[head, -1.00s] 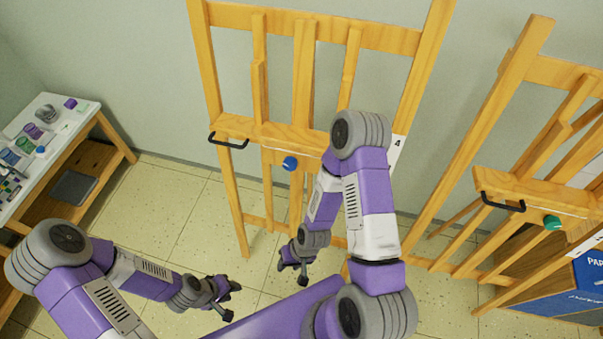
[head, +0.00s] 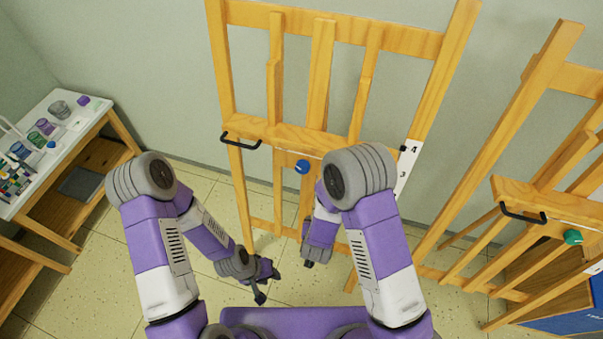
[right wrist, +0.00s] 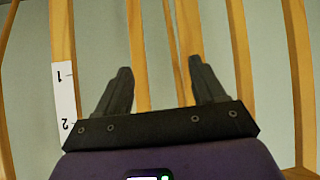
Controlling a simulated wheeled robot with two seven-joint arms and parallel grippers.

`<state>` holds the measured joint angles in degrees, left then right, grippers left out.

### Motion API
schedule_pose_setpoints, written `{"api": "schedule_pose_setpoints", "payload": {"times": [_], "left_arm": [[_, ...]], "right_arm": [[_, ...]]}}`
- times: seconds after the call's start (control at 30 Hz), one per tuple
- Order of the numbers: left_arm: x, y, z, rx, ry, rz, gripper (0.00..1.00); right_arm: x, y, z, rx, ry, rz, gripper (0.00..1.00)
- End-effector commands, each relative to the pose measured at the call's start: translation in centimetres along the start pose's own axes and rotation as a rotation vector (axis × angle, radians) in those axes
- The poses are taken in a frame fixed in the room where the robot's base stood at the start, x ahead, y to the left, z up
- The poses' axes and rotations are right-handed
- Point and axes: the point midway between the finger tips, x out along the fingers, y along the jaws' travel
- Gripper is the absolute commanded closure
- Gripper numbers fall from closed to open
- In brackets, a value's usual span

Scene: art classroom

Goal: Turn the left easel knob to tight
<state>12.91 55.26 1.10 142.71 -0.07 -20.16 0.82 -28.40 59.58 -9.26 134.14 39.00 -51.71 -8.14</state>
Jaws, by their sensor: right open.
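The left easel (head: 275,132) is a wooden frame against the wall. Its blue knob (head: 302,167) sits just below the cross ledge; its pointer setting is too small to read. My left gripper (head: 268,284) is below and left of the knob, over the floor, its fingers apart and empty. My right arm reaches up just right of the knob. In the right wrist view my right gripper (right wrist: 161,82) is open and empty, facing wooden easel bars, with no knob in sight.
A black handle (head: 241,141) projects from the ledge left of the knob. A numbered white strip (head: 407,170) is on the easel's right post. A second easel with a green knob (head: 573,237) stands at right. A white-topped table (head: 75,122) with jars is at left.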

Motion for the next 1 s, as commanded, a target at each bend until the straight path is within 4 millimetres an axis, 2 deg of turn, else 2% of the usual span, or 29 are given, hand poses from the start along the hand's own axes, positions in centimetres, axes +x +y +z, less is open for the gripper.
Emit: {"api": "schedule_pose_setpoints", "payload": {"times": [0.03,0.1,0.23,0.4,0.53,0.67,1.0], "left_arm": [[0.5,-0.2,0.0,0.001,0.000,0.000,0.64],[0.9,-0.3,0.0,0.001,0.000,0.000,0.64],[1.4,-0.5,-0.1,0.001,0.000,0.001,0.64],[1.9,-0.7,-0.1,0.001,0.000,0.000,0.64],[2.0,-0.7,-0.1,0.001,0.000,0.001,0.64],[2.1,-0.8,-0.1,0.001,0.000,0.001,0.64],[2.3,-0.8,-0.1,0.001,0.000,0.001,0.64]], "right_arm": [[-0.5,-1.6,-1.8,-0.031,0.109,0.022,0.31],[-1.9,-3.1,-4.2,-0.055,0.254,0.066,0.31],[-5.6,-5.7,-7.8,-0.078,0.502,0.139,0.31],[-10.5,-7.9,-10.1,-0.077,0.727,0.209,0.31],[-12.6,-8.6,-10.7,-0.067,0.810,0.237,0.31],[-12.8,-8.6,-11.4,-0.062,0.834,0.249,0.31],[-9.4,-7.5,-15.2,-0.060,0.831,0.249,0.31]]}}
